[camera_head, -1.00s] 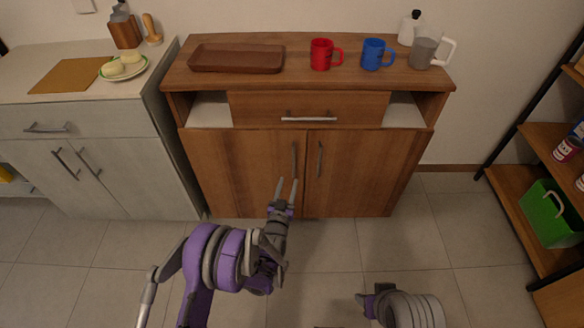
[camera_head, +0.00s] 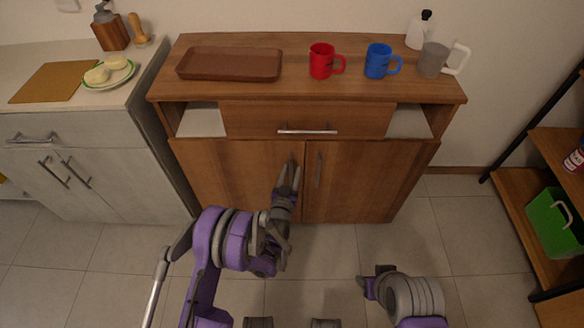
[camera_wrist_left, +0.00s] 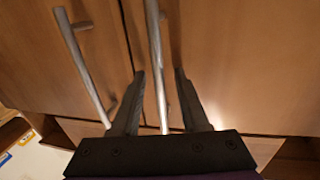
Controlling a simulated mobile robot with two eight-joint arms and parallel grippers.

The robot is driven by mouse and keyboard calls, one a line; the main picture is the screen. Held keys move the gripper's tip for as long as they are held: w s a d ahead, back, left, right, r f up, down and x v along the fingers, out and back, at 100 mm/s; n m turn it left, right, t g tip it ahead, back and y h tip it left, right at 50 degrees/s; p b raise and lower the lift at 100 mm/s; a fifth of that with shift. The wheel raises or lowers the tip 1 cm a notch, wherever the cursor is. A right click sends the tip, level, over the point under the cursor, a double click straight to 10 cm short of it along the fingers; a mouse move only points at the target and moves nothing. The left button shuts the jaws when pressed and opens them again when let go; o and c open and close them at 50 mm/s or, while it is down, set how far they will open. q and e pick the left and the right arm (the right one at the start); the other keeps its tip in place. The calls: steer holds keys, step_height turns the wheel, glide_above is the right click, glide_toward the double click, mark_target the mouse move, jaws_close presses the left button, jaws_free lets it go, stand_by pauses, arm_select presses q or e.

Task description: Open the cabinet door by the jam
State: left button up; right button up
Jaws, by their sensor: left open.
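The wooden cabinet has two doors below a drawer. Its left door (camera_head: 225,180) and right door (camera_head: 365,180) look shut. My left gripper (camera_head: 289,168) is open at the upright metal handle of the left door, which it partly hides. In the left wrist view, that handle (camera_wrist_left: 156,60) runs between the two open fingers (camera_wrist_left: 160,85), with no clear grip on it. The right door's handle (camera_head: 319,171) is clear of the gripper and also shows in the wrist view (camera_wrist_left: 80,62). I cannot make out a jam for certain. My right gripper is not visible.
A tray (camera_head: 230,65), a red mug (camera_head: 321,61), a blue mug (camera_head: 377,61) and a grey mug (camera_head: 432,60) stand on the cabinet. A pale cabinet (camera_head: 80,150) adjoins on the left. A shelf with a green bin (camera_head: 552,222) stands right. Tiled floor in front is free.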

arm_select(q)
steer(key=shift+s, duration=0.15)
steer(key=shift+c, duration=0.5)
jaws_close()
steer(key=shift+r, duration=0.1)
stand_by(0.6)
